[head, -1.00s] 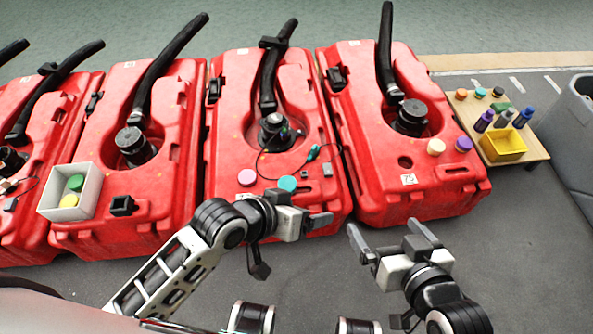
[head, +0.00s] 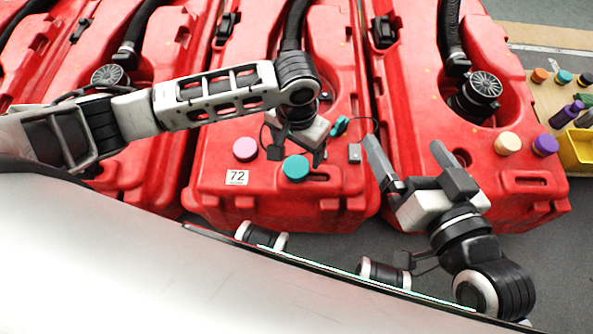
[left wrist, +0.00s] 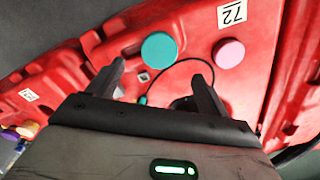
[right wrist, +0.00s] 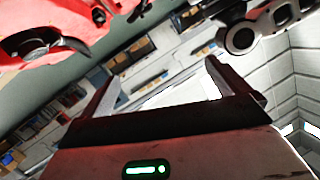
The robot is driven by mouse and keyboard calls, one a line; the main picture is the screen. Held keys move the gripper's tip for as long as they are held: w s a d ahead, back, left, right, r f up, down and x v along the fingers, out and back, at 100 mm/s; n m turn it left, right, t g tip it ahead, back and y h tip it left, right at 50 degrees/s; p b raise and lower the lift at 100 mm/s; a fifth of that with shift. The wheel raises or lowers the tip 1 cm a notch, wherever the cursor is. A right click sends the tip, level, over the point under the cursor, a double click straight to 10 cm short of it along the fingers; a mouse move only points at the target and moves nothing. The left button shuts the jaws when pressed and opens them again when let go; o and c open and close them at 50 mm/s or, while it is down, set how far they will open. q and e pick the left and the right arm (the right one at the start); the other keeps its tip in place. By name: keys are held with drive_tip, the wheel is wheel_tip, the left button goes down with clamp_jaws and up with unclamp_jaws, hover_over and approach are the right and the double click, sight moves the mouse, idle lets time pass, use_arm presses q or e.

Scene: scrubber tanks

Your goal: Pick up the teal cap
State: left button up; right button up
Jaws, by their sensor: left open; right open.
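The teal cap (head: 296,168) sits on the front top of the red tank marked 72, right of a pink cap (head: 245,149). In the left wrist view the teal cap (left wrist: 159,49) shows whole, just beyond and between my fingertips. My left gripper (head: 298,149) is open and empty, hanging over the tank right behind the teal cap in the head view; I see no contact. My right gripper (head: 408,158) is open and empty in front of the tanks, to the right of the cap.
Red tanks (head: 345,195) stand in a row with black hoses. A thin black cable with a teal connector (head: 340,126) lies behind the teal cap. Cream (head: 507,143) and purple (head: 545,145) caps sit on the right tank. A yellow bin (head: 577,150) stands far right.

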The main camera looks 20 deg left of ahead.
sight(296, 166)
use_arm(q)
wheel_tip(296, 166, down, 3)
drive_tip(key=shift+f+b, duration=0.2)
drive_tip(key=shift+b, duration=0.35)
drive_tip(key=f+b, duration=0.2)
drive_tip(key=f, duration=0.1)
drive_tip(key=f+b, duration=0.1)
drive_tip(key=shift+s+f, duration=0.25)
drive_tip(key=shift+f, duration=0.2)
drive_tip(key=shift+r, duration=0.1)
drive_tip(key=c, duration=1.1)
use_arm(e)
drive_tip(key=r, duration=0.1)
drive_tip(key=t+y, duration=0.1)
drive_tip(key=w+r+t, duration=0.1)
drive_tip(key=shift+w+a+r+m+y, duration=0.1)
drive_tip(key=shift+a+r+m+y, duration=0.2)
